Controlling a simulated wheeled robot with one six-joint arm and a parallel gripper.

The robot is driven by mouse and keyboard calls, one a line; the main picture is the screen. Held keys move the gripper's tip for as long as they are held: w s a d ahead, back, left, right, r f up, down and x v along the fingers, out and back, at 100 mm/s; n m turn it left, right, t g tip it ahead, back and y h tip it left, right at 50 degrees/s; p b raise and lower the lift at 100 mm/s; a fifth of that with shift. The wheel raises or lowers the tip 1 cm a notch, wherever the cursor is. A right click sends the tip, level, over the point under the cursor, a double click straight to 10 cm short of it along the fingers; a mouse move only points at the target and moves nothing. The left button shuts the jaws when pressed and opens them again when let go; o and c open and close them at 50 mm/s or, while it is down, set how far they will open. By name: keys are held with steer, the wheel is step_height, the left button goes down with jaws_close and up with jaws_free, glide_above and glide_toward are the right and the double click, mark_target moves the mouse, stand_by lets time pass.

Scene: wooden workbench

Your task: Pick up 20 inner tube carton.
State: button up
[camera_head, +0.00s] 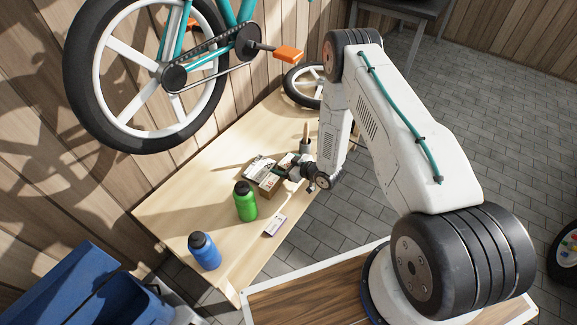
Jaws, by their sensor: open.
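A small group of cartons lies on the wooden workbench (165,212), near its right edge. A white and dark printed carton (258,168) is at the left of the group, with a brown carton (268,184) beside it. A small flat pale box (275,226) lies apart, closer to the front. The print is too small to tell which is the 20 inner tube carton. My gripper (292,172) is open, low over the right side of the carton group. Its fingers are small and dark, and I cannot tell whether they touch a carton.
A green bottle (245,202) stands just in front of the cartons, and a blue bottle (204,251) stands at the front edge. A small wheel (303,86) is at the bench's far end. A bicycle (160,75) hangs above. A blue bin (75,290) is at lower left.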

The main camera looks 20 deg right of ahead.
steer(key=c, duration=0.8)
steer(key=shift+r, duration=0.1)
